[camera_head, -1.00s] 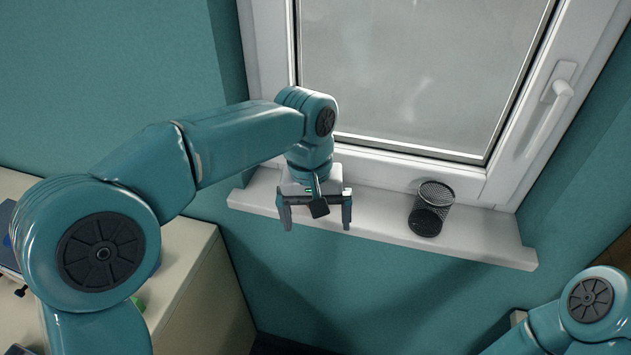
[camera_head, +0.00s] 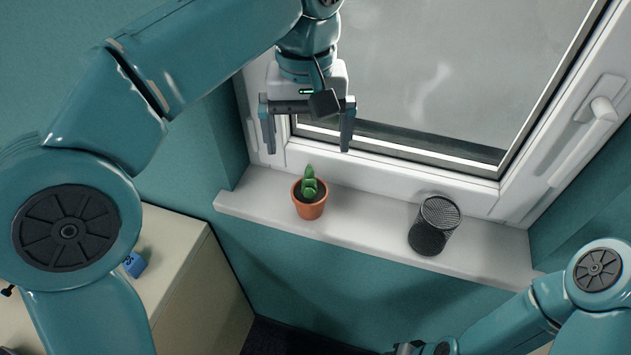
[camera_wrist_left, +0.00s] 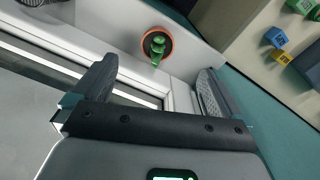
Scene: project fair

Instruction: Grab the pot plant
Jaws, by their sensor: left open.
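The pot plant (camera_head: 309,198) is a small green succulent in a terracotta pot. It stands upright on the white windowsill (camera_head: 365,221), left of its middle. My left gripper (camera_head: 308,137) is open and empty, with its fingers pointing down, above the plant in the head view and apart from it. In the left wrist view the pot plant (camera_wrist_left: 157,45) shows beyond the two spread fingers, near the top centre. My right arm shows at the lower right of the head view, with a dark part at the bottom edge; its jaw state is unclear.
A black mesh pencil cup (camera_head: 434,225) stands on the sill to the right of the plant. The window frame (camera_head: 400,168) rises behind. A cream cabinet (camera_head: 180,262) is at lower left with a blue cube (camera_head: 134,264) on it. The sill between plant and cup is clear.

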